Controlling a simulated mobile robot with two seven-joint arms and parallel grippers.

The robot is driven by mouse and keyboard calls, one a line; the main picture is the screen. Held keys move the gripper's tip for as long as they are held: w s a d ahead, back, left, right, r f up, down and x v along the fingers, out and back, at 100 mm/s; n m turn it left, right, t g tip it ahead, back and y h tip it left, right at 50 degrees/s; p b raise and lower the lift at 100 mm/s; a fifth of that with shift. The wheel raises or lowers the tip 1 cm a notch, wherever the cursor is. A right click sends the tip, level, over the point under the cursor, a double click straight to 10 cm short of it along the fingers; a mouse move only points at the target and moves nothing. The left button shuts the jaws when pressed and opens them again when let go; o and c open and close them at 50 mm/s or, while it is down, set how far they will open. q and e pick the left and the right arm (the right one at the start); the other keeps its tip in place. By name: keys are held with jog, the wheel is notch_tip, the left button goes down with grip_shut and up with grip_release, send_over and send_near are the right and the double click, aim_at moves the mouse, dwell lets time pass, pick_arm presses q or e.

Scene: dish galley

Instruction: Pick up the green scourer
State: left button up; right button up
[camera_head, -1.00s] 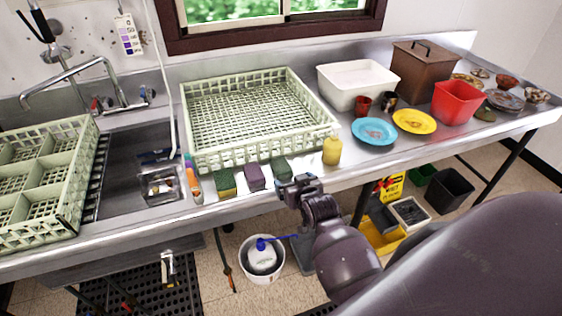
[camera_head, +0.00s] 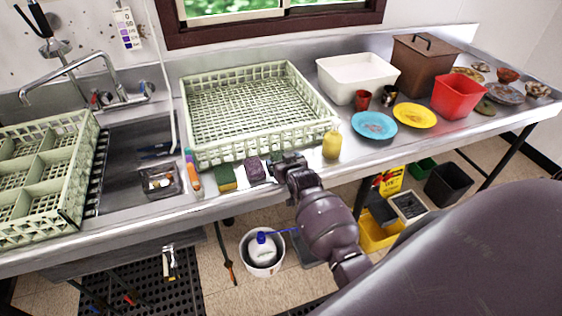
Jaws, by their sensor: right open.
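My right gripper (camera_head: 284,163) is open at the front edge of the steel counter. It comes in from the lower right. The all-green scourer, which showed beside the purple sponge a second ago, is now hidden at or behind this gripper. I cannot tell whether it lies between the fingers. The purple sponge (camera_head: 255,169) lies just left of the gripper. A yellow sponge with a green top (camera_head: 226,177) lies further left. My left gripper is not in view.
A pale green dish rack (camera_head: 250,152) stands right behind the sponges. Blue (camera_head: 374,126) and yellow (camera_head: 415,115) plates lie further right. A sink (camera_head: 130,185) is at left.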

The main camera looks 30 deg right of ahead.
jog(key=shift+w+d+f, duration=0.1)
jog(key=shift+w+f, duration=0.05)
jog(key=shift+w, duration=0.2)
jog(key=shift+c, duration=0.3)
jog(key=c, duration=0.9)
